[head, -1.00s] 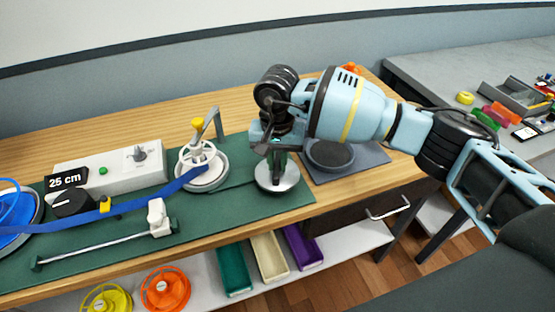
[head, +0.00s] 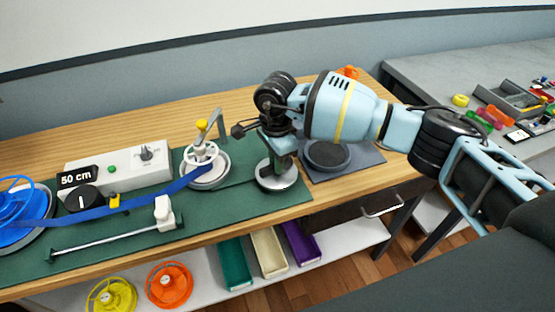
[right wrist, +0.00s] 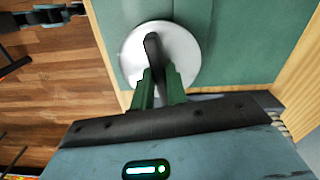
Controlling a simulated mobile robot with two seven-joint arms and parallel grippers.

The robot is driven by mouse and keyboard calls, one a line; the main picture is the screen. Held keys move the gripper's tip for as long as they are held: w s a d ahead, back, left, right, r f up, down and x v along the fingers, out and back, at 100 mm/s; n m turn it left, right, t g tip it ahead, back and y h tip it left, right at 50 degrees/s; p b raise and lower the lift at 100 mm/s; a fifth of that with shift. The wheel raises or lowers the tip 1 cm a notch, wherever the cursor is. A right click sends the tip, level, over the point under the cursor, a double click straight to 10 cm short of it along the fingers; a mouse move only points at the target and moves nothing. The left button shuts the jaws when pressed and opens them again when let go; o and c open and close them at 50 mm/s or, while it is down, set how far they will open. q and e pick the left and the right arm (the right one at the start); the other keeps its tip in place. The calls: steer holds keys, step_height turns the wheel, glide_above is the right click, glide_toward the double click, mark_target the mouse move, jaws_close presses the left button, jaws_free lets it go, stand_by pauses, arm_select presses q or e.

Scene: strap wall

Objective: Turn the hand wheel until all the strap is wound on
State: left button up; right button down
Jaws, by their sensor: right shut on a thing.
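The hand wheel is a silver disc (head: 277,179) on the green mat, with a dark crank bar across it in the right wrist view (right wrist: 153,52). My right gripper (head: 279,160) points down over it; its green fingers (right wrist: 160,85) are shut on the dark bar. The blue strap (head: 130,208) runs from the blue reel (head: 22,228) at the left to the pale winding spool (head: 207,172). The display (head: 76,177) reads 50 cm. In the head view my right gripper partly hides the wheel. My left gripper is not in view.
A white control box (head: 122,167) stands behind the strap. A metal rod with a white block (head: 164,214) lies in front. A dark round pad (head: 327,155) is right of the wheel. Yellow and orange reels (head: 170,285) and colored bins (head: 268,254) sit on the shelf below.

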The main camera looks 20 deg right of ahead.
steer(key=m, duration=0.2)
steer(key=m+p, duration=0.1)
steer(key=shift+r+m, duration=0.2)
steer(key=shift+m, duration=0.2)
steer(key=m+p, duration=0.1)
steer(key=m, duration=0.1)
steer(key=shift+m, duration=0.4)
steer(key=m+p, duration=0.1)
steer(key=m, duration=0.3)
steer(key=shift+f+m, duration=0.1)
steer(key=shift+m, duration=0.2)
steer(key=m, duration=0.2)
steer(key=shift+m, duration=0.3)
steer(key=m, duration=0.5)
steer(key=shift+f+m, duration=0.1)
steer(key=shift+m, duration=0.2)
steer(key=m, duration=1)
steer(key=shift+m, duration=0.4)
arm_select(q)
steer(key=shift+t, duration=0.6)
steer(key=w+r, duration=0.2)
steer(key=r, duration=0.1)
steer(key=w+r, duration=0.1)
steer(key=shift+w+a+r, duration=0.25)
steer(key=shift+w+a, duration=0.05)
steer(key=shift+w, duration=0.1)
arm_select(e)
steer(key=m, duration=0.5)
steer(key=shift+m, duration=0.4)
